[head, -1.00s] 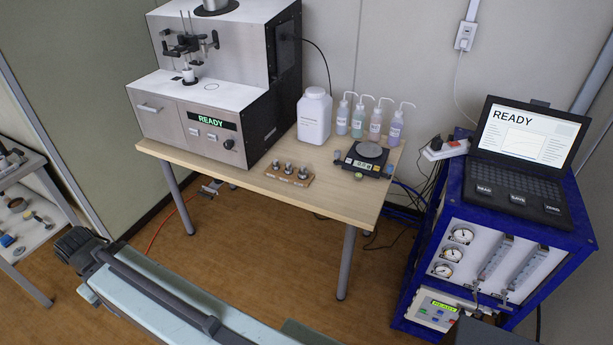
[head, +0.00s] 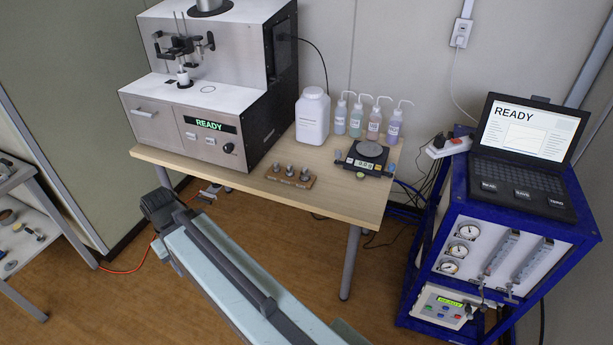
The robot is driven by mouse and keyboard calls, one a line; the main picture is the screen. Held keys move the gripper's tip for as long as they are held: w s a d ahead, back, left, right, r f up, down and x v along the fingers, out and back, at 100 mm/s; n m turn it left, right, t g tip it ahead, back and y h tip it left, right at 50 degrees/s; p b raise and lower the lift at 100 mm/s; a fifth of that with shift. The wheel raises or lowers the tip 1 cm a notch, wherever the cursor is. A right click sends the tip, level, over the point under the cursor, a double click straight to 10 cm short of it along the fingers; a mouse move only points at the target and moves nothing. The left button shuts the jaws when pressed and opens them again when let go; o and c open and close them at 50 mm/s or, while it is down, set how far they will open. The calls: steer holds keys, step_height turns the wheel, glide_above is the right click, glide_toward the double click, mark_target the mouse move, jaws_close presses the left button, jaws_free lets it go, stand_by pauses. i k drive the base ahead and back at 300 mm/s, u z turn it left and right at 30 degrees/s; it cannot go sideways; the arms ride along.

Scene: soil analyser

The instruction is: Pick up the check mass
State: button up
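A wooden block (head: 289,181) near the front edge of the table holds several small metal masses (head: 289,171). A black balance (head: 362,158) with a round pan stands to its right, and the pan looks empty. A small pale piece (head: 360,175) sits at the balance's front edge. I cannot tell which of these small pieces is the check mass. My pale blue arm reaches from the bottom edge up and left, ending in a dark joint in front of the table's left side.
The wooden table (head: 240,186) also carries a large analyser (head: 195,118), a white jar (head: 312,116) and several wash bottles (head: 373,122). A blue rack (head: 440,215) with a laptop (head: 520,140) stands right. A cart (head: 25,225) stands left. Floor shows between table and rack.

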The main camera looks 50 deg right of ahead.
mark_target(305, 174)
steer(key=z, duration=0.1)
steer(key=i, duration=1)
steer(key=u, duration=0.1)
